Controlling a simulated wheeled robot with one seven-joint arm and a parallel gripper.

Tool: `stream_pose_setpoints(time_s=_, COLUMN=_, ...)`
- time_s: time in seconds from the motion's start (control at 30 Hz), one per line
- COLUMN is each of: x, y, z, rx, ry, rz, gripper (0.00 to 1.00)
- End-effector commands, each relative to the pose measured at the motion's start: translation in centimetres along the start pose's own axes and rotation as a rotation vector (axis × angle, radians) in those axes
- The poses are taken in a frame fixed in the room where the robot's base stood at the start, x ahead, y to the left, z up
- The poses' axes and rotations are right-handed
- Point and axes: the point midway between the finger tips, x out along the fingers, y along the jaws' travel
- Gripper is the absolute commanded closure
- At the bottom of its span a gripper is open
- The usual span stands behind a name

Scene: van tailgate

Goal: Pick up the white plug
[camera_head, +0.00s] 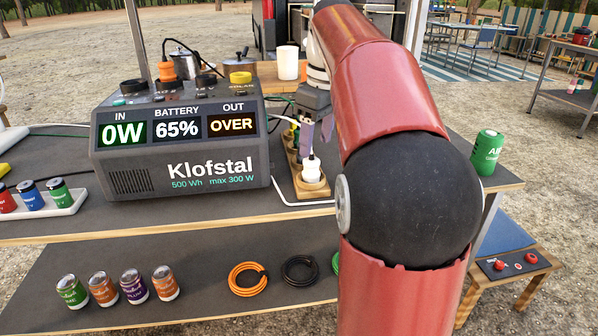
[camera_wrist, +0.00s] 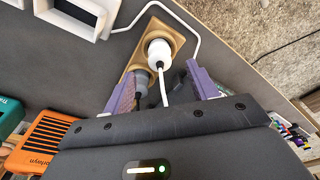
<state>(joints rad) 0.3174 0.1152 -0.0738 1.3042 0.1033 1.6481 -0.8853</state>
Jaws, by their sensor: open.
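The white plug (camera_head: 312,171) sits upright in a wooden socket strip (camera_head: 310,190) on the upper tabletop, right of the power station. In the wrist view, the white plug (camera_wrist: 158,50) is at the far end of the strip (camera_wrist: 176,32), with its white cable running back between my fingers. My gripper (camera_head: 316,132) is open, its purple fingers pointing down just above the plug. In the wrist view, the gripper (camera_wrist: 163,88) has one finger on either side of the cable, apart from the plug. A grey plug (camera_wrist: 141,77) is beside it in the strip.
The power station (camera_head: 180,150) reads IN 0W, BATTERY 65%, OUT OVER, and stands close left of the strip. A green can (camera_head: 487,152) is at the table's right end. A white cable (camera_head: 290,202) lies in front of the strip. Several cans and coiled cables are on the lower shelf.

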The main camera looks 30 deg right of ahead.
Motion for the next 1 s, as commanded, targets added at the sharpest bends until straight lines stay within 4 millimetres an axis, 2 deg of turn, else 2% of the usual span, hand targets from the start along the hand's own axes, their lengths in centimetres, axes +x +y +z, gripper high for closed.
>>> stream_pose_setpoints(time_s=0.4, x=5.7, y=0.0, z=-0.4, rx=0.0, ry=-0.001, rz=0.0, gripper=0.42)
stream_pose_setpoints(time_s=0.73, x=6.3, y=0.0, z=-0.5, rx=0.0, ry=0.001, rz=0.002, gripper=0.42)
stream_pose_setpoints(time_s=1.0, x=6.3, y=0.0, z=-0.5, rx=0.0, ry=0.001, rz=0.002, gripper=0.77)
